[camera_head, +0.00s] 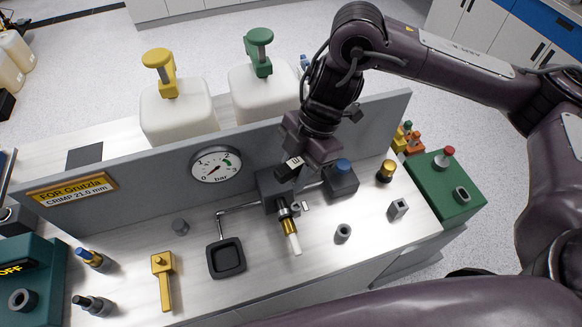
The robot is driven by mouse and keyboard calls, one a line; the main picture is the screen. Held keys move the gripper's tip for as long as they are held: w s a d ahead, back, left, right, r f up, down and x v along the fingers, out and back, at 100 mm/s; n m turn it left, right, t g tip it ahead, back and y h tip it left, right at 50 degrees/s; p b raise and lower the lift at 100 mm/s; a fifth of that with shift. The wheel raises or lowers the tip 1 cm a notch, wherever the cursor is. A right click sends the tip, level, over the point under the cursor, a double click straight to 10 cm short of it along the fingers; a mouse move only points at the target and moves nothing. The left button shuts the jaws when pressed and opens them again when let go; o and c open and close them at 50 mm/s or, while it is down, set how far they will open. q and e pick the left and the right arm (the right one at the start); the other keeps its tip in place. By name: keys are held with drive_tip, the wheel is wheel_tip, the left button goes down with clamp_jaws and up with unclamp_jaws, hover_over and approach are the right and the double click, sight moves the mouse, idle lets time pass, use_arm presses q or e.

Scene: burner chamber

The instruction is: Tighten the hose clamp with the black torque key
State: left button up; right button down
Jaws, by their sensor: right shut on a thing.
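My right gripper (297,187) reaches down over the dark block (270,185) in front of the grey panel. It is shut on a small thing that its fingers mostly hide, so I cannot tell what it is. Just below the fingers, a gold fitting with a white end (290,230) sticks out from the dark block toward me. Small grey parts around its upper end may be the hose clamp, but they are too small to tell. My left gripper is not in view.
A gauge (216,165) sits on the panel. The front-right bench is mostly clear.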

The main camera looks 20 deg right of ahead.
drive_tip(key=shift+d, duration=0.15)
drive_tip(key=shift+a, duration=0.2)
drive_tip(key=shift+a+f, duration=0.1)
drive_tip(key=shift+f, duration=0.45)
wheel_tip(320, 180, down, 4)
drive_tip(key=b, duration=0.3)
drive_tip(key=shift+f, duration=0.2)
use_arm(q)
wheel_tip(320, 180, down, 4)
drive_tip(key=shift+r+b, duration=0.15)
drive_tip(key=shift+b, duration=0.15)
use_arm(e)
drive_tip(key=shift+f, duration=0.15)
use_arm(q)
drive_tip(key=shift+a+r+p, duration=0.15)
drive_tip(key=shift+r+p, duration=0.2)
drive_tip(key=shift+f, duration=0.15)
use_arm(e)
drive_tip(key=shift+f, duration=0.15)
